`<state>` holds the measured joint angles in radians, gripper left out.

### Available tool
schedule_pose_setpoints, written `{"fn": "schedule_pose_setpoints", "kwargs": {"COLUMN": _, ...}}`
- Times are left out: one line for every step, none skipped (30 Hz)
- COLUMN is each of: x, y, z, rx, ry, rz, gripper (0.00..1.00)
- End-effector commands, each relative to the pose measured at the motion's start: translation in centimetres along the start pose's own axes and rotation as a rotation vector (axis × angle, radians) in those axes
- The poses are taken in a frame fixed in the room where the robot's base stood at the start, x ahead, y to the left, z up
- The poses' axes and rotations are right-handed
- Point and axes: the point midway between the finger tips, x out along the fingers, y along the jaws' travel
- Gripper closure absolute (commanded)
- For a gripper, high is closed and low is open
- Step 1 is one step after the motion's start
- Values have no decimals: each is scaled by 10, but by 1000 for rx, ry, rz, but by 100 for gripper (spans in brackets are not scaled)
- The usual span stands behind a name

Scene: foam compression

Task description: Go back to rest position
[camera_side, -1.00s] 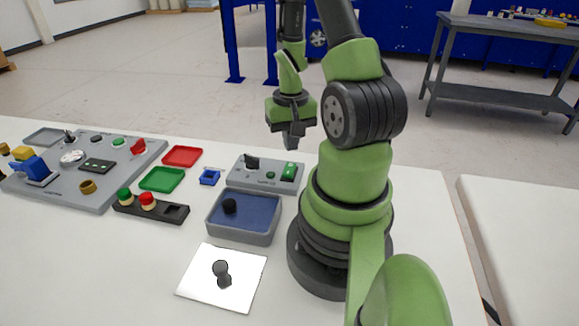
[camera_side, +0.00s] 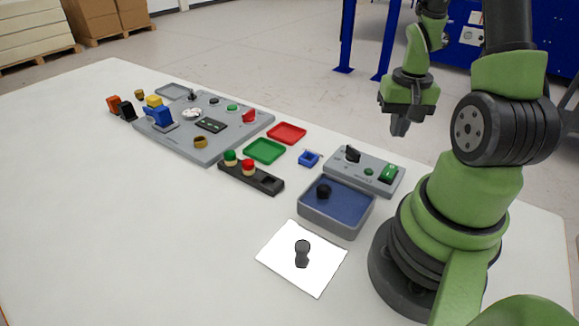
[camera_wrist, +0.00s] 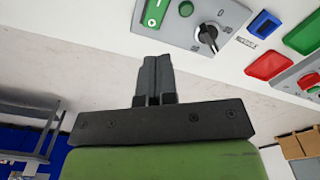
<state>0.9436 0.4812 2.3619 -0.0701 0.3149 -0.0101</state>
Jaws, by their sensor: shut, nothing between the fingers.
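My gripper (camera_side: 399,127) hangs in the air above the far edge of the white table, behind the grey control box (camera_side: 364,171), apart from everything. Its fingers are together and empty. In the wrist view my gripper (camera_wrist: 157,60) shows with its two fingers side by side, and the control box (camera_wrist: 205,18) with its black knob and green switch lies beyond the fingertips. My arm stands at the right of the side view.
Near the arm's base are a blue-floored tray (camera_side: 337,209) holding a black ball-like piece and a white plate (camera_side: 290,275) with a black knobbed piece. Red (camera_side: 287,133) and green (camera_side: 265,151) trays, a dark block holder (camera_side: 262,183) and a grey panel (camera_side: 222,145) lie further left. The left table is clear.

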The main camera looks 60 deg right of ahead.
Motion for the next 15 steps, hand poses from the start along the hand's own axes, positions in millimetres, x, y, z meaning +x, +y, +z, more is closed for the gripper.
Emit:
{"fn": "schedule_pose_setpoints", "kwargs": {"x": -12, "y": -10, "z": -1, "rx": -29, "ry": 30, "rz": -7, "gripper": 100}}
{"fn": "schedule_pose_setpoints", "kwargs": {"x": -20, "y": -18, "z": -1, "rx": -48, "ry": 50, "rz": -13, "gripper": 100}}
{"fn": "schedule_pose_setpoints", "kwargs": {"x": -33, "y": -29, "z": 0, "rx": -77, "ry": 77, "rz": -24, "gripper": 100}}
{"fn": "schedule_pose_setpoints", "kwargs": {"x": -43, "y": -38, "z": 2, "rx": -100, "ry": 100, "rz": -35, "gripper": 100}}
{"fn": "schedule_pose_setpoints", "kwargs": {"x": -54, "y": -47, "z": 5, "rx": -126, "ry": 123, "rz": -48, "gripper": 100}}
{"fn": "schedule_pose_setpoints", "kwargs": {"x": -69, "y": -60, "z": 11, "rx": -161, "ry": 154, "rz": -70, "gripper": 100}}
{"fn": "schedule_pose_setpoints", "kwargs": {"x": -79, "y": -69, "z": 17, "rx": -188, "ry": 175, "rz": -87, "gripper": 100}}
{"fn": "schedule_pose_setpoints", "kwargs": {"x": -89, "y": -77, "z": 23, "rx": -215, "ry": 195, "rz": -107, "gripper": 100}}
{"fn": "schedule_pose_setpoints", "kwargs": {"x": -102, "y": -88, "z": 32, "rx": -250, "ry": 221, "rz": -134, "gripper": 100}}
{"fn": "schedule_pose_setpoints", "kwargs": {"x": -112, "y": -95, "z": 40, "rx": -277, "ry": 239, "rz": -157, "gripper": 100}}
{"fn": "schedule_pose_setpoints", "kwargs": {"x": -121, "y": -101, "z": 49, "rx": -303, "ry": 256, "rz": -181, "gripper": 100}}
{"fn": "schedule_pose_setpoints", "kwargs": {"x": -133, "y": -108, "z": 61, "rx": -340, "ry": 277, "rz": -215, "gripper": 100}}
{"fn": "schedule_pose_setpoints", "kwargs": {"x": -141, "y": -113, "z": 71, "rx": -367, "ry": 291, "rz": -242, "gripper": 100}}
{"fn": "schedule_pose_setpoints", "kwargs": {"x": -149, "y": -117, "z": 81, "rx": -395, "ry": 303, "rz": -270, "gripper": 100}}
{"fn": "schedule_pose_setpoints", "kwargs": {"x": -159, "y": -121, "z": 94, "rx": -430, "ry": 319, "rz": -309, "gripper": 100}}
